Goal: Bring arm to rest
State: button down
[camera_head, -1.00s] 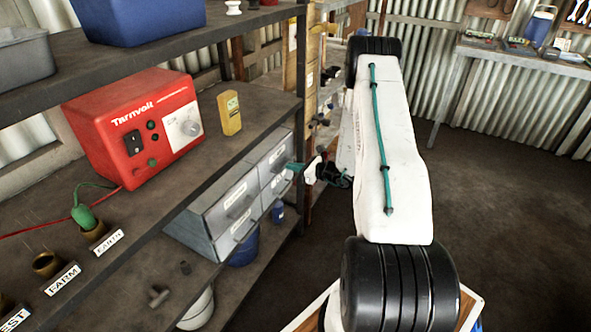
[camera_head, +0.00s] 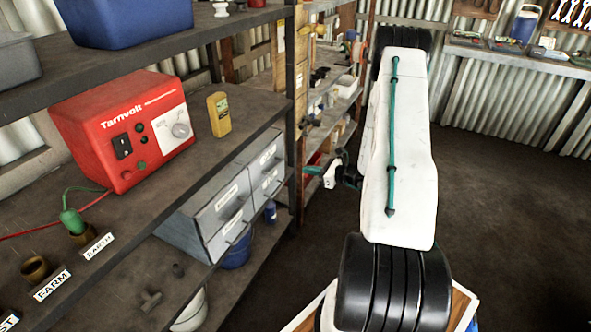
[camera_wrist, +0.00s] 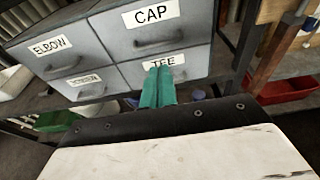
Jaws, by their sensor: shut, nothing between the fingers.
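My gripper's green fingers (camera_wrist: 158,88) are shut with nothing between them, in the wrist view. They point toward the grey drawer unit (camera_wrist: 105,28), whose drawers are labelled ELBOW, CAP and TEE; one label is too blurred to read. In the head view my gripper (camera_head: 313,170) shows small to the right of the drawer unit (camera_head: 186,243), apart from it. My white arm link stands upright in front and hides part of the wrist. All the drawer fronts I see look closed.
A red Tarrvolt box (camera_head: 125,128) and a yellow meter (camera_head: 219,114) stand on the shelf (camera_head: 175,185) at left. A red tray (camera_wrist: 285,90) lies at right in the wrist view. A workbench (camera_head: 520,58) stands at the back right. The floor (camera_head: 490,200) at right is clear.

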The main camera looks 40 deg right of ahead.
jog(key=shift+v, duration=1.7)
jog(key=shift+a, duration=0.15)
jog(key=s+a+r+n+g+y, duration=0.35)
jog(key=a+r+n+g, duration=0.25)
jog(key=a+r+n, duration=0.3)
jog(key=s+a+r+n+g+y, duration=0.2)
jog(key=s+a+r+n+g, duration=0.4)
jog(key=a, duration=0.6)
jog(key=s+a+r+n+h, duration=0.5)
jog(key=s+a+r+n, duration=0.2)
jog(key=r+n, duration=0.1)
jog(key=s+a+r+n+g+h, duration=0.1)
jog(key=s+a+r+n+h, duration=0.5)
jog(key=r, duration=0.5)
jog(key=s+a+n, duration=0.1)
jog(key=s+n, duration=0.1)
jog(key=n, duration=0.1)
jog(key=shift+s+r, duration=0.3)
jog(key=shift+a, duration=0.1)
